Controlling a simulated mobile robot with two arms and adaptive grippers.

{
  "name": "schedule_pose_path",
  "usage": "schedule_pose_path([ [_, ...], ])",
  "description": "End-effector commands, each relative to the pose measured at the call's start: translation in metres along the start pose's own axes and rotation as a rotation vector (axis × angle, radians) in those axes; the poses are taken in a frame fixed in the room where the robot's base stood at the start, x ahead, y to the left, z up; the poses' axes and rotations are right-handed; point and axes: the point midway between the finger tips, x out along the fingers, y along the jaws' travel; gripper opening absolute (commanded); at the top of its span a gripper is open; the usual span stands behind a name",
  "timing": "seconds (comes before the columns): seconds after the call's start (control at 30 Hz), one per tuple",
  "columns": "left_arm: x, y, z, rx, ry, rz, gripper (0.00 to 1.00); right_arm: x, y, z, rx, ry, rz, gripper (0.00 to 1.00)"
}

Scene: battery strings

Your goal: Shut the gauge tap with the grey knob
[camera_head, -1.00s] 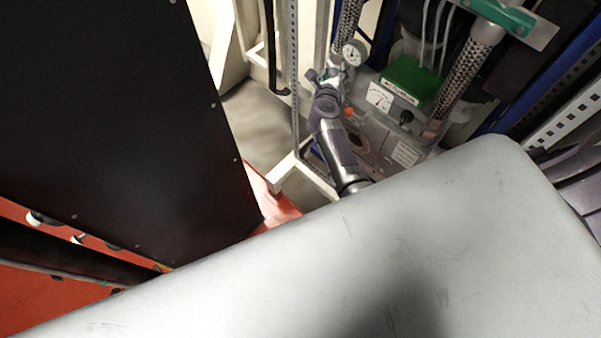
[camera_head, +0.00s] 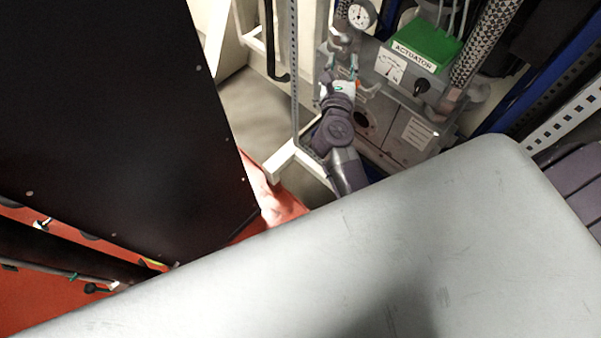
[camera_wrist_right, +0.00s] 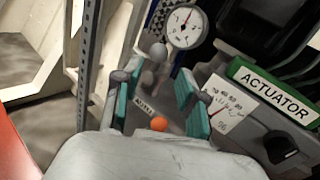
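The pressure gauge (camera_head: 362,13) has a white round dial and stands at the top of the head view; it also shows in the right wrist view (camera_wrist_right: 186,27). A grey round knob (camera_wrist_right: 158,50) sits just below left of the gauge, with another grey rounded part (camera_wrist_right: 147,77) under it. In the head view the grey tap area (camera_head: 342,37) lies just beyond my right gripper (camera_head: 342,66). My right gripper's teal-padded fingers (camera_wrist_right: 157,95) are spread apart, with the knob ahead between their lines and not gripped. My left gripper is out of view.
A green box labelled ACTUATOR (camera_head: 425,47) stands right of the gripper, with a dial and a black knob (camera_wrist_right: 281,147). An orange knob (camera_wrist_right: 159,123) lies low between the fingers. A perforated upright (camera_head: 293,70) stands close left. A braided hose (camera_head: 487,40) runs at right.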

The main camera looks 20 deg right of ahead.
Motion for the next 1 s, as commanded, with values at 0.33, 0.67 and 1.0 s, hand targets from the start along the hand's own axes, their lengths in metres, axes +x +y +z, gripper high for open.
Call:
schedule_pose_path([
  [0.33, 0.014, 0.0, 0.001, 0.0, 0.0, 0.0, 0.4, -0.055, 0.009, -0.014, -0.096, 0.0, 0.027, 0.41],
  [0.67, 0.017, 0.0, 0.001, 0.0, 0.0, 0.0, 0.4, -0.064, 0.044, -0.07, -0.493, -0.022, 0.16, 0.41],
  [1.0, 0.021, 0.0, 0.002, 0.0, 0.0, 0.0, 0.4, -0.082, 0.074, -0.13, -0.847, -0.056, 0.307, 0.41],
])
